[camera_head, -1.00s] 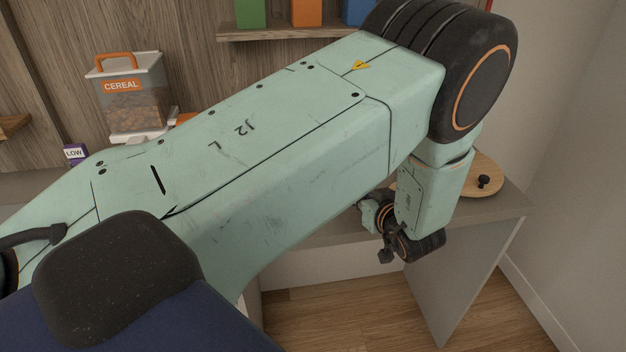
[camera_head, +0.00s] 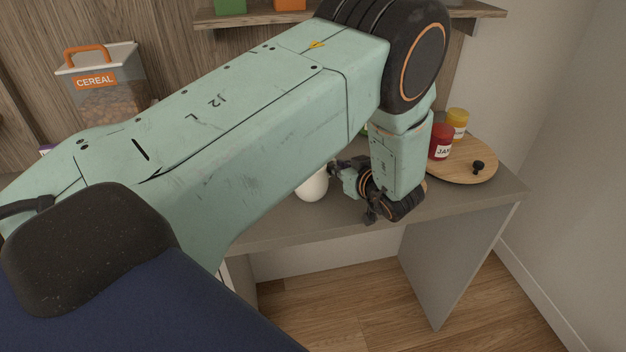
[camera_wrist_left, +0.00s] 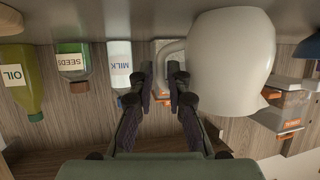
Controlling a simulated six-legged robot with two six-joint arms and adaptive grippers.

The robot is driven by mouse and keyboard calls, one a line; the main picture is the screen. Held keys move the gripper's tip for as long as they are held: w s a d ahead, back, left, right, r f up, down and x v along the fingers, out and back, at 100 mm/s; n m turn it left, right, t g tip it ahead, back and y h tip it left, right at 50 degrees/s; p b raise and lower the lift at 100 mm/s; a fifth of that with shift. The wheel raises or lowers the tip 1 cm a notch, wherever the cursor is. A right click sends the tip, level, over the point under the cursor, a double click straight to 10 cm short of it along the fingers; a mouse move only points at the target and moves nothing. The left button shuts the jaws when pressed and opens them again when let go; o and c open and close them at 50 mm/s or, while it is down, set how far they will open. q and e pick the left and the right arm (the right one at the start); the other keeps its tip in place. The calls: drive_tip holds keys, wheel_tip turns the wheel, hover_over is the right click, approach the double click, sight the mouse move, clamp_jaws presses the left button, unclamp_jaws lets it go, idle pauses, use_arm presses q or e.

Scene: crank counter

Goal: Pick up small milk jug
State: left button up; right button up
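A rounded white vessel, which looks like the small milk jug (camera_head: 313,186), stands on the counter, partly hidden behind my left arm. In the left wrist view, which is upside down, the white jug (camera_wrist_left: 232,55) is large and close, right of the fingers. A pale loop, perhaps its handle, shows between and beyond the fingertips; I cannot tell whether they touch it. My left gripper (camera_head: 336,169) is beside the jug, and its fingers are apart in the wrist view (camera_wrist_left: 162,82). A bottle labelled MILK (camera_wrist_left: 120,66) stands farther back. My right gripper is not in view.
A round wooden board (camera_head: 470,165) at the counter's right holds a red jam jar (camera_head: 440,142) and a yellow jar (camera_head: 457,123). A cereal container (camera_head: 105,85) stands at the left. An oil bottle (camera_wrist_left: 20,85) and a seeds jar (camera_wrist_left: 72,65) stand at the back.

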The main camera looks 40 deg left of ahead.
use_arm(q)
drive_tip(key=x, duration=0.3)
drive_tip(key=shift+s, duration=0.15)
drive_tip(key=shift+d+r, duration=0.1)
drive_tip(key=shift+d, duration=0.25)
drive_tip(key=shift+a, duration=0.1)
drive_tip(key=shift+c, duration=1.2)
drive_tip(key=shift+a, duration=0.25)
clamp_jaws()
drive_tip(key=shift+d, duration=0.25)
drive_tip(key=shift+a, duration=0.1)
